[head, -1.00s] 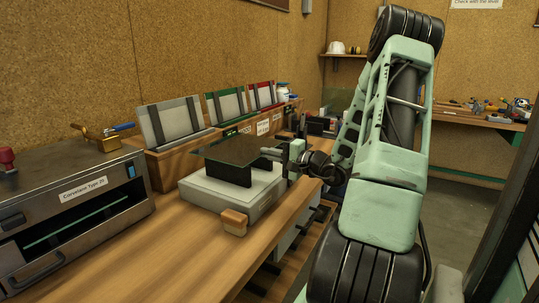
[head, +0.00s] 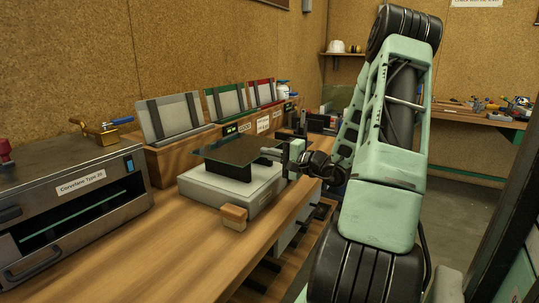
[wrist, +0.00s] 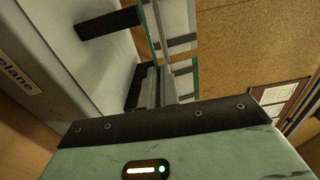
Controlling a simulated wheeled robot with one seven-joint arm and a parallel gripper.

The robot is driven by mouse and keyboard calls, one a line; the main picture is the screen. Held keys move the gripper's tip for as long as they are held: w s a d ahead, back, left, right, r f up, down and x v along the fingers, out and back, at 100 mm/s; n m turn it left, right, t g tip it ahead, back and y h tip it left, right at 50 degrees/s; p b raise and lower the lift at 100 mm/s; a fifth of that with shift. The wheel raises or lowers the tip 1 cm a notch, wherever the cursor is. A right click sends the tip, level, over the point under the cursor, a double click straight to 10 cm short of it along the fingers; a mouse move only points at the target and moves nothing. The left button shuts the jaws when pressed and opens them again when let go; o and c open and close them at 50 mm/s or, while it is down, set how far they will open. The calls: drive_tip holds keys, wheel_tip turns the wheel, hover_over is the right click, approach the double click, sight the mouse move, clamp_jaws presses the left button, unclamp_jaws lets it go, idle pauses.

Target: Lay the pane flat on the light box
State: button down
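The pane (head: 243,151) is a thin, dark, see-through sheet with a greenish edge, above the light box in the head view. In the wrist view the pane (wrist: 168,45) shows near edge-on and mirrors parts of the room. My gripper (head: 284,155) holds it by its right side and seems shut on it; the fingers are partly hidden in the wrist view (wrist: 153,88). The light box (head: 252,201) is a low pale box on the bench, with black pads (wrist: 106,22) on top. I cannot tell whether the pane touches the pads.
A wooden block (head: 233,217) is at the light box's front. A steel oven-like cabinet (head: 120,185) with an open slot stands left. Several framed racks (head: 172,118) stand on a wooden ledge behind. The bench (head: 165,243) is clear in front.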

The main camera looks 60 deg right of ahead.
drive_tip(key=shift+f+b, duration=0.15)
drive_tip(key=shift+b, duration=0.2)
drive_tip(key=c, duration=1.6)
unclamp_jaws()
drive_tip(key=shift+o, duration=0.2)
drive_tip(key=shift+f, duration=0.1)
drive_tip(key=s+d+b, duration=0.1)
drive_tip(key=s+b, duration=0.1)
drive_tip(key=s, duration=1.5)
drive_tip(key=shift+s+d, duration=0.15)
